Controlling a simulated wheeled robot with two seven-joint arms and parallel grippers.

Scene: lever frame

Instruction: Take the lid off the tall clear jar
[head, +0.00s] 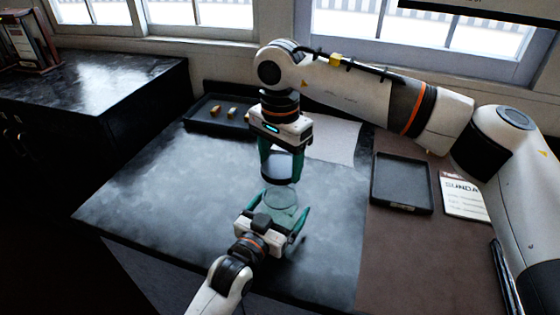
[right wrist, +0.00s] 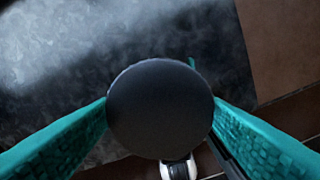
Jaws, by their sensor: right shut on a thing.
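The tall clear jar (head: 281,198) stands near the middle of the dark mat, faint and see-through. Its dark round lid (head: 281,168) is right above it; I cannot tell whether the two touch. My right gripper (head: 281,172) comes from above and is shut on the lid. In the right wrist view the lid (right wrist: 160,108) is a black disc between the green fingers and hides what is below. My left gripper (head: 284,203) reaches in from the front, its green fingers apart on either side of the jar. Whether they press on the jar is not clear.
A dark tray (head: 190,120) with small tan pieces lies at the back left. An empty black tray (head: 402,184) and a printed booklet (head: 462,196) lie at the right. A pale sheet (head: 335,140) lies behind. The mat's left part is clear.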

